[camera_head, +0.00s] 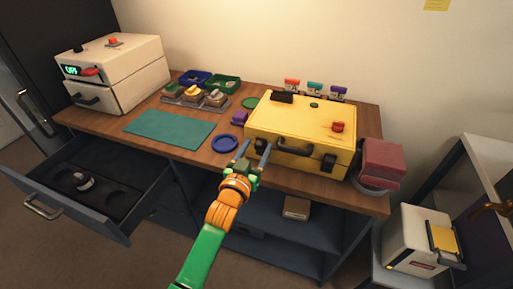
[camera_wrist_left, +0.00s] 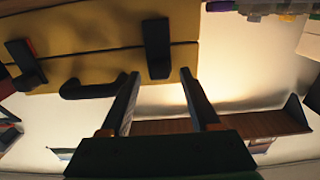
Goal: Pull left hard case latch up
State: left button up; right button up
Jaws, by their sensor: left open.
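The yellow hard case (camera_head: 290,122) lies on the wooden workbench with its lid down. Its black handle (camera_head: 295,148) is at the middle of the front face. The left latch (camera_wrist_left: 157,48) is a black strip across the seam; in the head view it is partly hidden by my gripper. The right latch (camera_head: 329,162) sits farther along the front. My left gripper (camera_head: 256,149) is open and empty before the left latch. In the wrist view, where the case appears upside down, the spread fingers (camera_wrist_left: 160,78) point at this latch, which lies in line with the gap. I cannot tell whether they touch it.
A blue ring (camera_head: 224,143) and a teal mat (camera_head: 168,129) lie left of the case. A red block-like object (camera_head: 381,158) stands close on its right. An open drawer (camera_head: 75,200) juts out at left. Space before the case is free beyond the bench edge.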

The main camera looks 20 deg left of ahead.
pick_arm(q)
jog(key=shift+s, duration=0.1)
grip_shut()
jog(key=shift+r, duration=0.1)
dwell(1.1)
